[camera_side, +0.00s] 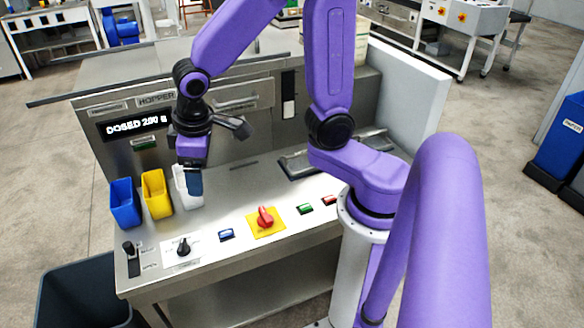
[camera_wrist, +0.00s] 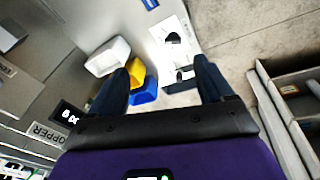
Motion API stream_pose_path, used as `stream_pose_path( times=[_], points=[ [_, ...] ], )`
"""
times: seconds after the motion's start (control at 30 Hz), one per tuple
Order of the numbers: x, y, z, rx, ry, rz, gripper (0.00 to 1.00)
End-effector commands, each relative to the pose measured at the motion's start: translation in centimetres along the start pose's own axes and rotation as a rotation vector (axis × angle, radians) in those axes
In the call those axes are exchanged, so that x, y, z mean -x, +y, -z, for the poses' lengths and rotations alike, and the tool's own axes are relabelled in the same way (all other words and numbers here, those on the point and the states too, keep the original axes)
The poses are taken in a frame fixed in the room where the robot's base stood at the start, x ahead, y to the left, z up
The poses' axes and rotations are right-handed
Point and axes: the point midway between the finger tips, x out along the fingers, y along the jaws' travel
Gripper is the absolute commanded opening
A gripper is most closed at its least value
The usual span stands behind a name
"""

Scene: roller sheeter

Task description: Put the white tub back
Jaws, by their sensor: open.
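The white tub (camera_side: 181,192) stands on the steel deck at the right end of a row of tubs, beside the yellow tub (camera_side: 157,190). It looks upright and is partly hidden by my gripper (camera_side: 195,182), whose dark fingers overlap it in the side view. In the wrist view the white tub (camera_wrist: 107,57) lies at the upper left, outside the left finger. My gripper (camera_wrist: 163,68) is open, with nothing held between its fingers. Whether a finger touches the tub cannot be told.
A blue tub (camera_side: 125,203) stands left of the yellow one. The front panel has a black knob (camera_side: 183,246), a red switch (camera_side: 265,217) and several buttons. The display (camera_side: 136,126) reads "DOSED", with unclear digits. A dark bin (camera_side: 80,297) stands on the floor at lower left.

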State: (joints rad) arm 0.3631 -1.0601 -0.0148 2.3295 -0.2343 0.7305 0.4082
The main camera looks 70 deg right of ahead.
Motion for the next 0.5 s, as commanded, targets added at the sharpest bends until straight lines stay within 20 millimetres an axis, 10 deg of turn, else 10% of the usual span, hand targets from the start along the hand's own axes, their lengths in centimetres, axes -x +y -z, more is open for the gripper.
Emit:
stream_pose_path(
  times=[0.5],
  points=[
    [3.8,-3.1,-13.2,0.483,-0.051,0.133,0.81]
  ],
)
